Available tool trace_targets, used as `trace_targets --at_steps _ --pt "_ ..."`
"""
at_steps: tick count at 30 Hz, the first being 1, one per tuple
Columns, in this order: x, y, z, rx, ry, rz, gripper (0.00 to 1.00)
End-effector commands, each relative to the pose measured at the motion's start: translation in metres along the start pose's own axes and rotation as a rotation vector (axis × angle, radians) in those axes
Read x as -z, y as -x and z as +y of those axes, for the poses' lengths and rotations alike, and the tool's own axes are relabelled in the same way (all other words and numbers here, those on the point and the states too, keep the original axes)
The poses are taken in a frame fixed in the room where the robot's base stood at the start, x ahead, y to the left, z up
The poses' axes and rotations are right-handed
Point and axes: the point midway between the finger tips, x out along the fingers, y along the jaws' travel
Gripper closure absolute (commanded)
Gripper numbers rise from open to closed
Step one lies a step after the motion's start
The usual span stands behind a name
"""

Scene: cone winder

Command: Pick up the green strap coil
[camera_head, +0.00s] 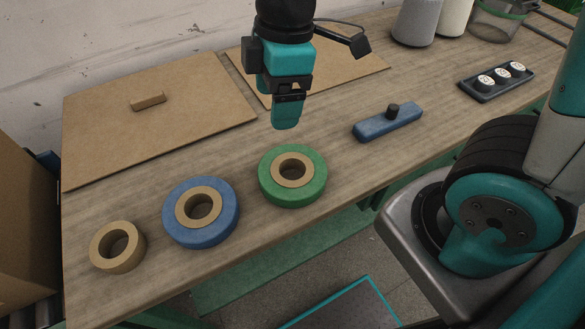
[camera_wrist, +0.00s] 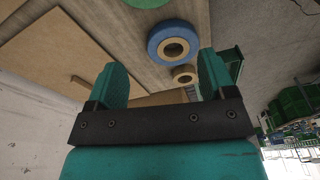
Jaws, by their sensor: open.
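The green strap coil (camera_head: 308,190) lies flat on the wooden workbench, with a tan cardboard core around an open hole. In the wrist view only a part of the green coil (camera_wrist: 146,3) shows at the top edge. My gripper (camera_head: 286,124) is above the bench, behind the green coil in the head view, and apart from it. In the wrist view my gripper (camera_wrist: 165,80) is open, with its two teal fingers spread and nothing between them.
A blue coil (camera_head: 228,225) and a bare tan ring (camera_head: 103,258) lie left of the green coil. A blue bar with a black knob (camera_head: 400,122) lies to the right. Cardboard sheets (camera_head: 190,110) cover the back left; a black tray (camera_head: 485,94) sits farther right.

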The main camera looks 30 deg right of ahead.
Motion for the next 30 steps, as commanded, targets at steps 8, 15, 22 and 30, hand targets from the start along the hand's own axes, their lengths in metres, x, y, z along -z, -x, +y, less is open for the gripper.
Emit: trace_targets --at_steps 8,15,22,30 --pt "-0.004 -0.026 0.045 0.009 0.441 -0.136 0.23" --pt "-0.009 -0.056 0.048 0.019 0.492 -0.152 0.23" --pt "-0.017 -0.108 0.049 0.02 0.49 -0.152 0.23" --pt "-0.022 -0.146 0.051 0.014 0.489 -0.149 0.23"
